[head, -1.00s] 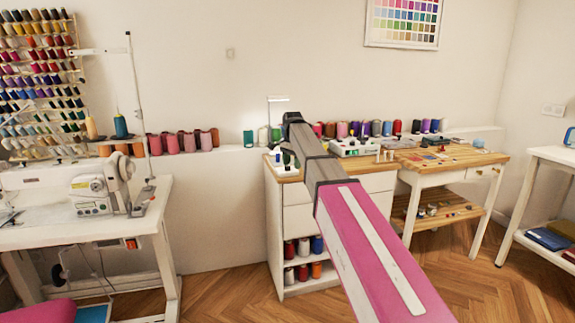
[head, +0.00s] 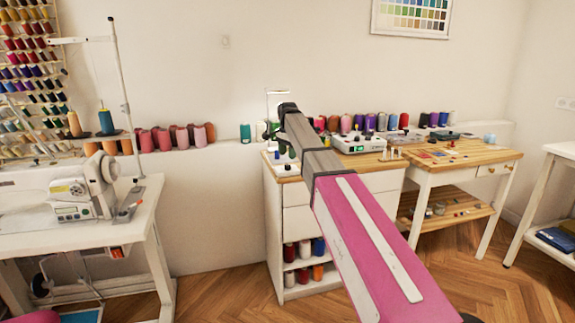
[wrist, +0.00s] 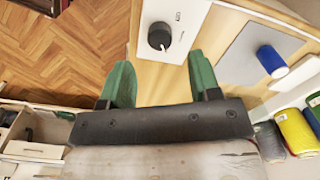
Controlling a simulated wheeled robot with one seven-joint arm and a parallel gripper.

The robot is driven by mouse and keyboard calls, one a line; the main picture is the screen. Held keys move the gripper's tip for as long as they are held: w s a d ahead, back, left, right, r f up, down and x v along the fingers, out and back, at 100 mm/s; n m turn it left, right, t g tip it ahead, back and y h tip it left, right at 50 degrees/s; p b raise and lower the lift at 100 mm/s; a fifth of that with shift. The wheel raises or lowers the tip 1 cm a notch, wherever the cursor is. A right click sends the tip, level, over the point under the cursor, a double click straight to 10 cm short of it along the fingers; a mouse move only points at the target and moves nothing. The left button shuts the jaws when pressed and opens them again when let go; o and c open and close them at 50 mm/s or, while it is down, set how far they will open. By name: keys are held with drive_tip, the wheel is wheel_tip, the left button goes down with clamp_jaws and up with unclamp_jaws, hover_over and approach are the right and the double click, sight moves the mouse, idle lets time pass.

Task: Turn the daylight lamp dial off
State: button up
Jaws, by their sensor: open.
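The dial is a black round knob (wrist: 160,36) on a white base plate (wrist: 172,12) at the top middle of the wrist view. In the head view a small white base (head: 287,170) sits at the front left of the cabinet top, and a thin white lamp (head: 277,91) rises behind my arm. My gripper (wrist: 160,78) has two green fingers, spread open and empty. In the wrist view the knob lies beyond the fingertips, between their lines, with a gap showing. In the head view my gripper (head: 282,145) is small and partly hidden by my arm.
A wooden-topped white cabinet (head: 284,228) holds the base. In the wrist view a grey pad (wrist: 235,55) with a blue spool (wrist: 271,61) lies to the right. Several spools line the wall ledge. A sewing machine (head: 75,190) stands left; open floor lies between.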

sight(288, 165)
drive_tip(key=shift+f, duration=2.75)
drive_tip(key=shift+c, duration=0.3)
drive_tip(key=c, duration=0.9)
